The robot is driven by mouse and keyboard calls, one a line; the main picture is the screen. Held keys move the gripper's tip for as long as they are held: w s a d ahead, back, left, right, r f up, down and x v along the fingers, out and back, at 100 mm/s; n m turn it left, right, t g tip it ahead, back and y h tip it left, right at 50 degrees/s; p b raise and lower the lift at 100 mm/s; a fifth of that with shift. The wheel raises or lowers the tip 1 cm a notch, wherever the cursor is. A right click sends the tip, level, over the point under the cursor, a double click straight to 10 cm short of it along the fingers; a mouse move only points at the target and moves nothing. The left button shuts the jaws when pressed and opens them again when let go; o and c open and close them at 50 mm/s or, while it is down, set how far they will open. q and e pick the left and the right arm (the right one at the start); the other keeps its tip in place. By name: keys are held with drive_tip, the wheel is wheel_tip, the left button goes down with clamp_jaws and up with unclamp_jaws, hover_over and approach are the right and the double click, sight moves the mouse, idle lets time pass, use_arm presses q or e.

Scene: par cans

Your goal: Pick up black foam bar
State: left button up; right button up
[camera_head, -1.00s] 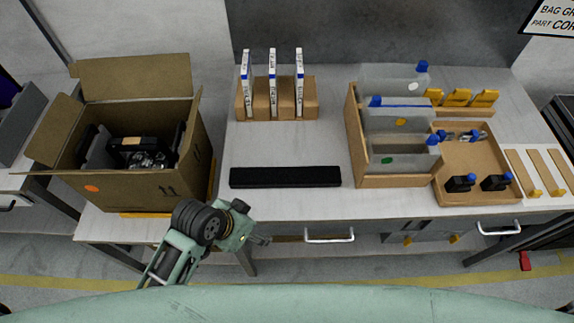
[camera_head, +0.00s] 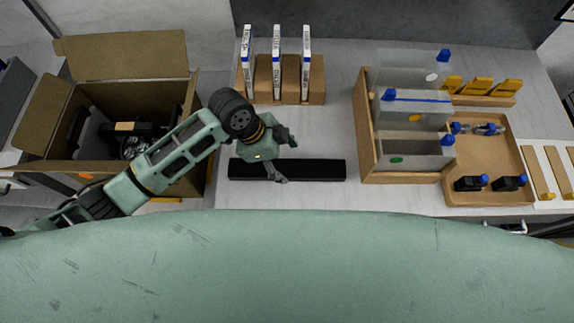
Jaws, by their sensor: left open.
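The black foam bar (camera_head: 318,170) lies flat on the grey table, its long side running left to right. The arm and gripper hide part of the bar's left half. I cannot tell whether the fingers touch it. My right gripper is not in view.
An open cardboard box (camera_head: 190,100) with dark parts stands left, under my left arm. A wooden block (camera_head: 316,88) holding several upright white boxes is behind the bar. A wooden rack (camera_head: 366,130) with clear bags and a wooden tray (camera_head: 490,160) stand right. Table right of the bar's end is narrow.

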sight(290, 167)
use_arm(q)
drive_tip(key=x, duration=0.2)
drive_tip(key=p+x, duration=0.1)
drive_tip(key=shift+w+d+f, duration=0.25)
drive_tip(key=shift+d+f, duration=0.25)
drive_tip(key=shift+f, duration=0.45)
drive_tip(key=c, duration=0.8)
drive_tip(key=shift+c, duration=1.2)
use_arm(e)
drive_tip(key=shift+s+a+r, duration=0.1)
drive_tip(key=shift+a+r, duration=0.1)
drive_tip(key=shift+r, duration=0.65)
